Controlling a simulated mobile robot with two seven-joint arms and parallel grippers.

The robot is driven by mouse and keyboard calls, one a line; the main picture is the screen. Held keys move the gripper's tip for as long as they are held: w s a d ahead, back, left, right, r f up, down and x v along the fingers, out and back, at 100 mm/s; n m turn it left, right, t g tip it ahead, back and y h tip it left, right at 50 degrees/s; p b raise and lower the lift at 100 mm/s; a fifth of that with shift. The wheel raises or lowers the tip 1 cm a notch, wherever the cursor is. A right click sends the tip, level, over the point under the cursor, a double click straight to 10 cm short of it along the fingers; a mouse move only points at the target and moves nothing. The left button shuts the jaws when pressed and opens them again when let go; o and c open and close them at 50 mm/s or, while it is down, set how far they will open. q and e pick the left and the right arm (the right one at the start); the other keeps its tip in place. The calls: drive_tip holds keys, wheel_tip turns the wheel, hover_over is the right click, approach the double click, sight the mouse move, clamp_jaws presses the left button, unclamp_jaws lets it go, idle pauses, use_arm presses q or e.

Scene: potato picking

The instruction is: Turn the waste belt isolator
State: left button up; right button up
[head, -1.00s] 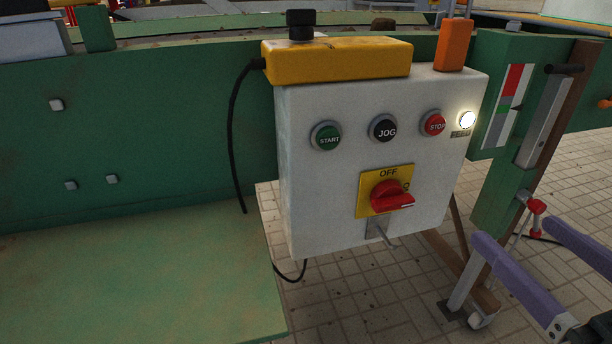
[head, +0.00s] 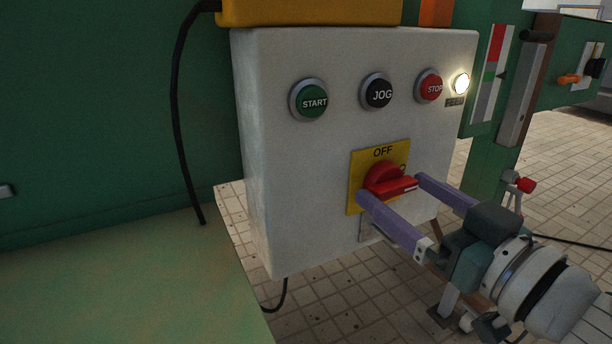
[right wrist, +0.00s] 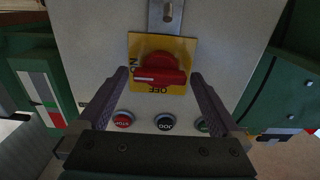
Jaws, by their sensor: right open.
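The waste belt isolator is a red rotary handle (head: 388,180) on a yellow plate (head: 357,166) marked OFF at its top. It is on the front of a light grey control box (head: 262,150). The handle's white-marked end points right, away from the OFF label. My right gripper (head: 388,188) is open, with its purple fingers on either side of the handle. In the right wrist view the red handle (right wrist: 160,70) sits between the two open fingertips (right wrist: 159,74), with gaps on both sides. My left gripper is not in view.
Above the isolator are the green START button (head: 309,100), the black JOG button (head: 377,92), the red STOP button (head: 429,86) and a lit white lamp (head: 461,84). A black cable (head: 179,130) hangs at the box's left. A green surface (head: 130,285) lies lower left.

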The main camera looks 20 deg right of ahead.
drive_tip(key=shift+w, duration=0.35)
drive_tip(key=c, duration=1.2)
